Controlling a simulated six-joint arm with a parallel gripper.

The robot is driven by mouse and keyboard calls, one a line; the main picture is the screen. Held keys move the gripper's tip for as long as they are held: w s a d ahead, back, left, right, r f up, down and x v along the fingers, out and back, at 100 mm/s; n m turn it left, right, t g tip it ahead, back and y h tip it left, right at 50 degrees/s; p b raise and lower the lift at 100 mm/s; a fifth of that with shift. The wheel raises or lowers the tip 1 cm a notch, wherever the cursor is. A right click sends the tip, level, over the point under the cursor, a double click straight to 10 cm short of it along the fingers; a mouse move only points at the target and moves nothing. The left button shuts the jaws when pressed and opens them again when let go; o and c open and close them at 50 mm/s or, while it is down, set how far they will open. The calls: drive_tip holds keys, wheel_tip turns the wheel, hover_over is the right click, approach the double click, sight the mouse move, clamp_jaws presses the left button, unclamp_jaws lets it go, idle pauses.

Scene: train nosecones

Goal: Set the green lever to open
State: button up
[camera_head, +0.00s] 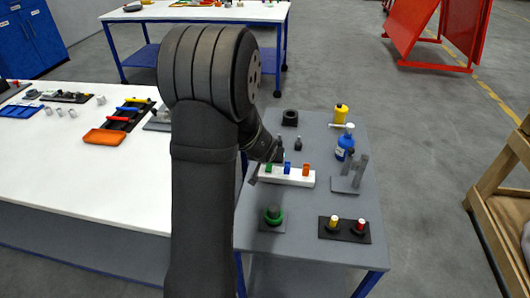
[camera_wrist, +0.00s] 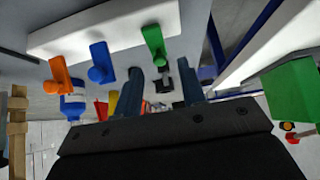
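The green lever (camera_head: 268,168) is at the left end of a white block (camera_head: 290,180) on the grey table. A blue lever (camera_head: 287,168) and an orange lever (camera_head: 306,169) stand beside it. In the wrist view the green lever (camera_wrist: 154,40) hangs from the white block (camera_wrist: 105,27), with the blue lever (camera_wrist: 101,62) and orange lever (camera_wrist: 61,74) to its left. My gripper (camera_wrist: 161,75) is open. The green lever's free end is near the gap between the fingertips; I cannot tell whether they touch. In the head view my arm partly hides the gripper (camera_head: 275,154).
A grey bracket (camera_head: 350,180), blue bottle (camera_head: 345,142) and yellow bottle (camera_head: 340,114) stand on the right. A white table (camera_head: 60,180) adjoins at left.

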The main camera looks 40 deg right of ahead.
drive_tip(key=v, duration=1.5)
drive_tip(key=shift+s+a+r, duration=0.15)
drive_tip(key=shift+r, duration=0.15)
drive_tip(key=w+d+r+g+y, duration=0.2)
drive_tip(key=w+d, duration=0.1)
drive_tip(key=d, duration=0.1)
drive_tip(key=x, duration=1.6)
drive_tip(key=shift+w+a+f, duration=0.25)
drive_tip(key=shift+f, duration=0.2)
drive_tip(key=shift+c, duration=0.4)
clamp_jaws()
